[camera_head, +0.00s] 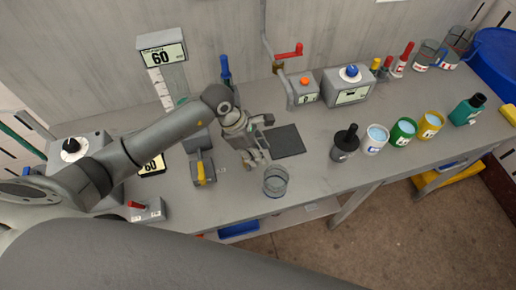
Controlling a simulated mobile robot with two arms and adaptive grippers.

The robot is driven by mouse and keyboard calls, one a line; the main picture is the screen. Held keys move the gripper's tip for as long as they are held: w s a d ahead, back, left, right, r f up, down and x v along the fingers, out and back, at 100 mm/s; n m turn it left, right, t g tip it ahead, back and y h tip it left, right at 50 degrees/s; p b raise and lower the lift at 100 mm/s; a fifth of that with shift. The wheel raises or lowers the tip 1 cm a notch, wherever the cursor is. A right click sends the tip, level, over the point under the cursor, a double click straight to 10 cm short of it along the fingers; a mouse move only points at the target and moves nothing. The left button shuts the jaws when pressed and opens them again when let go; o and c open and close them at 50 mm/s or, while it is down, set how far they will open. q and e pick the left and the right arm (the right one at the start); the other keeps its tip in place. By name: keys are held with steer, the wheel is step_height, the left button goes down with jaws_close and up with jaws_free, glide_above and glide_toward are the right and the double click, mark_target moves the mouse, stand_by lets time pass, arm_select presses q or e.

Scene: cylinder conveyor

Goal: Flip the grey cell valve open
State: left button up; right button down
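No label marks which fitting is the grey cell valve. A grey block (203,165) has a yellow lever (201,173) at its front, pointing toward the table's front edge. A blue upright handle (225,68) stands behind my arm, its base partly hidden. A red lever (289,53) sticks out to the right from a pipe on the wall. My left gripper (256,160) points down over the table, right of the yellow lever and left of a dark mat. Its fingers look apart, with nothing between them. My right gripper is not in view.
A clear glass beaker (276,182) stands just in front of my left gripper. The dark mat (285,141) is bare. Boxes with an orange button (304,81) and a blue knob (351,71) stand at the back. Several jars line the right front edge, including a green one (403,130).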

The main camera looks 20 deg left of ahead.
arm_select(q)
steer(key=shift+s+f, duration=0.1)
steer(key=shift+f, duration=0.1)
steer(key=shift+c, duration=0.2)
steer(key=c, duration=0.5)
steer(key=shift+d, duration=0.1)
jaws_close()
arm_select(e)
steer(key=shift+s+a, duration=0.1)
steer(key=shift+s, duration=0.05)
arm_select(q)
steer(key=shift+f, duration=0.1)
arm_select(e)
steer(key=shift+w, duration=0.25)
